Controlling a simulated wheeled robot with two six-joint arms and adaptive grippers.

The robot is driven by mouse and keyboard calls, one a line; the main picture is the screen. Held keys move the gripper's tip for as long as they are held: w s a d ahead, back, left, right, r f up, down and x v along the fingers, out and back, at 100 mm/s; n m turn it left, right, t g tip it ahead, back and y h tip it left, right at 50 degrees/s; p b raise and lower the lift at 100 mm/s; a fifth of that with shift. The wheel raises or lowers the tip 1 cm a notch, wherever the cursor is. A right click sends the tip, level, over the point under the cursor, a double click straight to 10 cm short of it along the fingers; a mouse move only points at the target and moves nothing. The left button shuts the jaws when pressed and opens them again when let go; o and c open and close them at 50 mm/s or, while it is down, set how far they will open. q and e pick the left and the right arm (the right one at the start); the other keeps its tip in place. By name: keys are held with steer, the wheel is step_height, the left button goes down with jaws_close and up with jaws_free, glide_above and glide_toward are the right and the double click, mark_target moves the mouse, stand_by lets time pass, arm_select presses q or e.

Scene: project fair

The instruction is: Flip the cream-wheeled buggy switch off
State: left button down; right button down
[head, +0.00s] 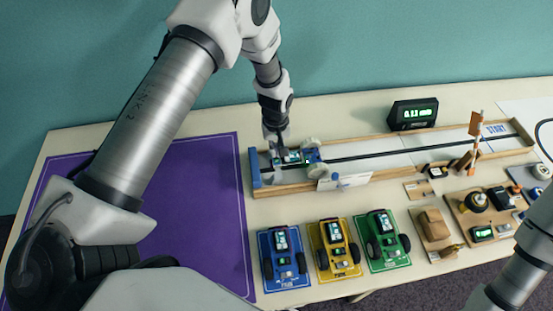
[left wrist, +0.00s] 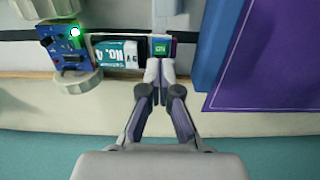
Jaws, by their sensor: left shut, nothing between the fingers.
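The cream-wheeled buggy (head: 296,157) stands at the left end of the wooden track. In the left wrist view its blue circuit board (left wrist: 62,44), a glowing green light and a cream wheel (left wrist: 76,83) show at the upper left. A white and teal battery pack (left wrist: 116,52) lies along its body. A small block with a green lettered face (left wrist: 159,49) sits at the battery's end; I cannot tell whether it is the switch. My left gripper (left wrist: 160,70) is shut and empty, its fingertips close to this block. Contact is unclear. My right gripper is out of view.
A wooden track (head: 410,152) runs right, with a small timer display (head: 413,113) behind it. Blue (head: 283,262), yellow (head: 336,252) and green (head: 382,240) buggies stand in front. A purple mat (head: 215,210) lies clear to the left.

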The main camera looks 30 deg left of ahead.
arm_select(q)
steer(key=shift+f+b, duration=0.45)
steer(key=shift+f, duration=0.3)
steer(key=shift+r+p, duration=0.8)
steer(key=shift+r, duration=0.1)
step_height(320, 180, up, 5)
steer(key=p, duration=0.3)
steer(key=shift+r+p, duration=0.15)
steer(key=shift+p, duration=0.2)
